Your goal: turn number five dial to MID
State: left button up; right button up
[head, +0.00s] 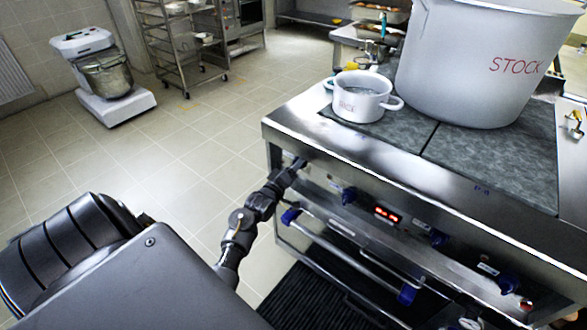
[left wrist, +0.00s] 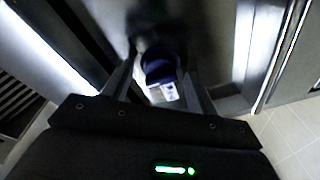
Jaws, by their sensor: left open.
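My left gripper (head: 294,168) is at the left end of the stove's front panel, with its fingers pointing at the panel. In the left wrist view its two fingers (left wrist: 160,78) are apart, and a dark blue dial (left wrist: 160,64) shows between them with a white label (left wrist: 164,92) beside it. I cannot tell whether the fingers touch it. The gripper hides this dial in the head view. Further right are a blue dial (head: 348,196), another blue dial (head: 438,240) and a third (head: 508,283). Numbers and settings are too small to read. My right gripper is not in view.
The steel stove (head: 330,143) carries a big white stockpot (head: 465,65) and a small white pot (head: 359,103). A red-lit display (head: 388,214) is on the panel. A rail (head: 350,238) with blue ends runs below the dials.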

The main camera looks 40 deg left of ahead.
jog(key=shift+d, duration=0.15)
pick_arm(q)
jog(key=shift+c, duration=0.8)
jog(key=c, duration=0.8)
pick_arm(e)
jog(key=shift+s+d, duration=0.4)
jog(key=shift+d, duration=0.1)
pick_arm(q)
jog(key=shift+m, duration=0.3)
